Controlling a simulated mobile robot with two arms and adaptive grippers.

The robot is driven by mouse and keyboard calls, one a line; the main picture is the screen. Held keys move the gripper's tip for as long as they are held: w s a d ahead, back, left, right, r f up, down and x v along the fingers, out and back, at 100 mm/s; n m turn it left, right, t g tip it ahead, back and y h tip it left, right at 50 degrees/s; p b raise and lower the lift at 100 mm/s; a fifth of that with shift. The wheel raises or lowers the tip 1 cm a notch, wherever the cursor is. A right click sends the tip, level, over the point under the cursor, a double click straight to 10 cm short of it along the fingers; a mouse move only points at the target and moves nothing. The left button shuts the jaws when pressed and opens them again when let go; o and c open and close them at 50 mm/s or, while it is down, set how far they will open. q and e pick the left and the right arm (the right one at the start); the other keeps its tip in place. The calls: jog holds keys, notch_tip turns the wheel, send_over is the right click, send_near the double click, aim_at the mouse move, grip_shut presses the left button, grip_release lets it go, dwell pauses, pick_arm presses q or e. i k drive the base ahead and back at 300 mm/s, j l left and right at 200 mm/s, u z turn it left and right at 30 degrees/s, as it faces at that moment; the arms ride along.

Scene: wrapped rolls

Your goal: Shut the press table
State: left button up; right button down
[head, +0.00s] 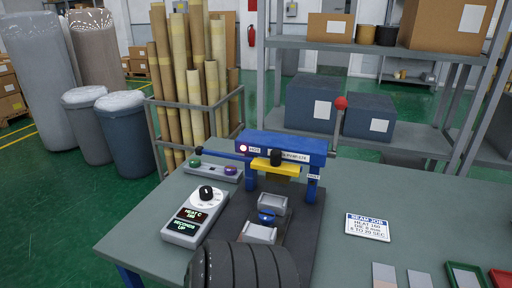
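A press with a blue frame (284,143) stands on a dark base plate (306,213) on the workbench. Its yellow head (275,166) with a black knob hangs under the crossbeam, apart from the parts below. A lever with a red ball (341,103) points up at the right; a blue bar sticks out to the left. Below and in front of the head are grey metal blocks (272,204) and a blue knob (266,217), apparently the press table, standing forward of the frame. The lower block is partly hidden. Neither gripper is in view.
A control box (195,216) with a dial and a button box (213,171) stand left of the press. A seam job card (368,227) lies right. Small samples and trays (466,274) lie front right. A dark ribbed round shape (243,272) blocks the bottom edge; I cannot tell what it is.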

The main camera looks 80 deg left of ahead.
aim_at(253, 231)
jog(key=u, duration=2.55)
